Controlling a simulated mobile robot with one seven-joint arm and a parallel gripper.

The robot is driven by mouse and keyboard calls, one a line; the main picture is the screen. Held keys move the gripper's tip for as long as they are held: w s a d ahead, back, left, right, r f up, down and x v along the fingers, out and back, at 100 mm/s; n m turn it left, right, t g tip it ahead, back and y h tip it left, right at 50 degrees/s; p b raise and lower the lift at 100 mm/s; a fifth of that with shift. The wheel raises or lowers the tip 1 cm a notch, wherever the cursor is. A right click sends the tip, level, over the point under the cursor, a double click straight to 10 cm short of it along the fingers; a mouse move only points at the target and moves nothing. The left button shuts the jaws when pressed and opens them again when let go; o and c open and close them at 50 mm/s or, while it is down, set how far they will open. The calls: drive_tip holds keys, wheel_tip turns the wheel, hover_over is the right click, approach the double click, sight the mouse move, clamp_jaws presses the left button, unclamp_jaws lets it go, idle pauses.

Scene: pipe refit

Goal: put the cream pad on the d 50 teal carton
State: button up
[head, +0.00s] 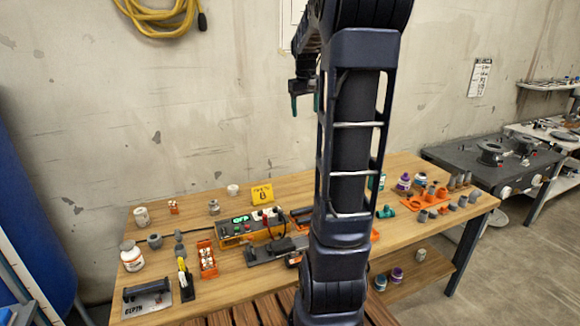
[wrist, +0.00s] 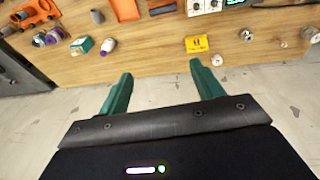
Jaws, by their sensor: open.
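My gripper (head: 304,103) is high above the back of the bench, against the wall. In the wrist view its teal fingers (wrist: 162,85) are apart with nothing between them. A teal and white carton (wrist: 82,45) stands near the bench's back edge; in the head view it (head: 378,182) is partly hidden by my arm. Its size marking is too small to read. A small round cream-white piece (head: 233,189) sits beside the yellow sign; it also shows in the wrist view (wrist: 217,60). I cannot tell for sure whether it is the cream pad.
The wooden bench (head: 190,240) holds an orange device (head: 240,232), a yellow sign (head: 262,194), white jars (head: 132,256) and orange racks (head: 207,258). Purple-marked containers (head: 404,182) stand right of the carton. A dark grey table (head: 480,170) adjoins at right.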

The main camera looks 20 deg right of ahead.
drive_tip(key=s+a+f+t, duration=0.1)
drive_tip(key=s+a+f, duration=0.1)
drive_tip(key=s+a, duration=0.3)
drive_tip(key=s+a+f, duration=0.3)
drive_tip(key=s+a, duration=0.3)
drive_tip(key=s, duration=0.6)
drive_tip(key=s+a+f+t+y, duration=0.1)
drive_tip(key=s+a+f, duration=0.2)
drive_tip(key=s+a, duration=0.2)
drive_tip(key=s, duration=0.3)
drive_tip(key=shift+s+a+f+t, duration=0.15)
drive_tip(key=shift+s+a+t, duration=0.1)
drive_tip(key=shift+a+t, duration=0.1)
